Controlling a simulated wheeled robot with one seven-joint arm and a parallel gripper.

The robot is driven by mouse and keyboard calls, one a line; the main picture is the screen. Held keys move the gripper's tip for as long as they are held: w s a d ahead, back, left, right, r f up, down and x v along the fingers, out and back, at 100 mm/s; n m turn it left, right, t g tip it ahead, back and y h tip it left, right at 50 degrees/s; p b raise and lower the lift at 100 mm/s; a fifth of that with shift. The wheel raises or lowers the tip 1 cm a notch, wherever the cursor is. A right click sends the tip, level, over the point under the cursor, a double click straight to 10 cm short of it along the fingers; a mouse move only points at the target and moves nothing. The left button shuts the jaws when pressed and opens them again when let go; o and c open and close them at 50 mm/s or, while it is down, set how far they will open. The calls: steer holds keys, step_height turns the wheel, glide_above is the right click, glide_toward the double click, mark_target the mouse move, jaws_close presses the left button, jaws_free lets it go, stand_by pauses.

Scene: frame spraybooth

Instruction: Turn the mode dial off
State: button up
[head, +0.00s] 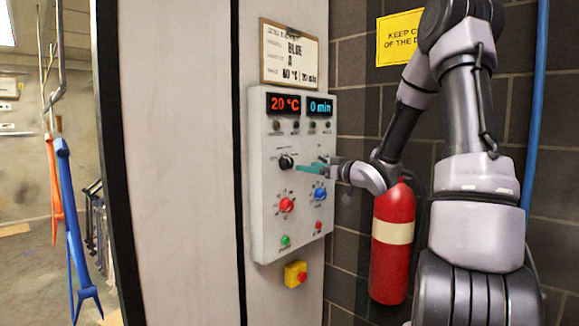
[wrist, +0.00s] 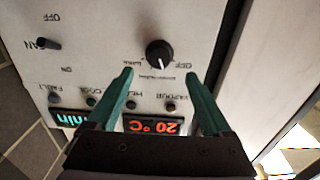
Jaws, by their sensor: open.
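The mode dial, a black round knob (head: 286,162), sits on the upper left of the grey control panel (head: 262,215). It also shows in the wrist view (wrist: 159,54), where the panel appears upside down and an OFF label is printed beside the knob. A pale mark shows on the knob, but its exact setting is too small to tell. My gripper (head: 303,168) has green fingers and is open in front of the panel. In the wrist view the two fingertips (wrist: 159,76) are spread, one to each side just below the knob, with nothing between them.
A red knob (head: 286,205), a blue knob (head: 320,194) and a green button (head: 285,240) sit lower on the panel. A black fan switch (wrist: 48,44) is beside the dial. A yellow emergency-stop box (head: 295,273) is below. A red fire extinguisher (head: 393,260) hangs right.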

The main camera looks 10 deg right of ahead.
mark_target(290, 164)
steer(key=x, duration=0.8)
steer(key=shift+w+a, duration=0.15)
steer(key=shift+w, duration=0.1)
jaws_close()
